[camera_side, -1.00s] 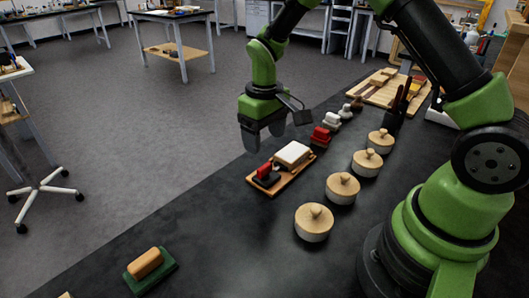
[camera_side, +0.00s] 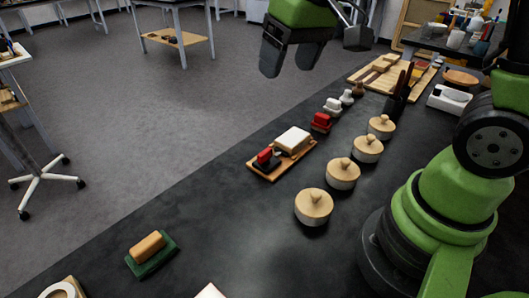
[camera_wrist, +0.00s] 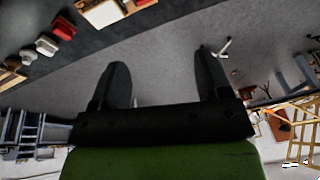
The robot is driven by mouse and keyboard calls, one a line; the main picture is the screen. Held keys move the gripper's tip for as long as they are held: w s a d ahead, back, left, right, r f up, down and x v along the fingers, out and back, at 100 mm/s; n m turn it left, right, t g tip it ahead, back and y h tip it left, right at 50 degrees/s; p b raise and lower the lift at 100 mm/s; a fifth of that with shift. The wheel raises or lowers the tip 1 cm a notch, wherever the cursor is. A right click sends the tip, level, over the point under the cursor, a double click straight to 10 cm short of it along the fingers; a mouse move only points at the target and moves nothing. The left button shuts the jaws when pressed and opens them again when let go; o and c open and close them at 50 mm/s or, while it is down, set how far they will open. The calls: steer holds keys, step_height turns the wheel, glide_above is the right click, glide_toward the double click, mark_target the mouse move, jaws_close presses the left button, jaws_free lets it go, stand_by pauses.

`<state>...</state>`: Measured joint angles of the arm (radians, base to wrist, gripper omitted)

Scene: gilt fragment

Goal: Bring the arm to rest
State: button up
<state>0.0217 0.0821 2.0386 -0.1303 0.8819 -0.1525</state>
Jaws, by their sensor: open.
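My gripper (camera_side: 290,56) is at the top of the side view, raised well above the far edge of the black table. Its two dark fingers are apart with nothing between them. In the wrist view my gripper (camera_wrist: 162,85) shows both fingers spread, with grey floor between and beyond them. My green and black arm rises at the right of the side view, and part of it is out of the frame. Below the gripper, on the table, a wooden tray (camera_side: 264,173) holds a white-topped block (camera_side: 293,139) and a red-handled black stamp (camera_side: 266,159).
Several round lidded pots (camera_side: 314,206) stand in a row near my base. A red block (camera_side: 321,122) and a white block (camera_side: 333,105) sit beyond the tray. A green-based wooden-handled block (camera_side: 150,253) lies front left. The air around the gripper looks clear.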

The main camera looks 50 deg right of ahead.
steer(key=s+a+r+m+t+y, duration=0.1)
steer(key=s+r+t, duration=0.3)
steer(key=s, duration=0.9)
steer(key=shift+a+r+m, duration=0.55)
steer(key=shift+m, duration=0.05)
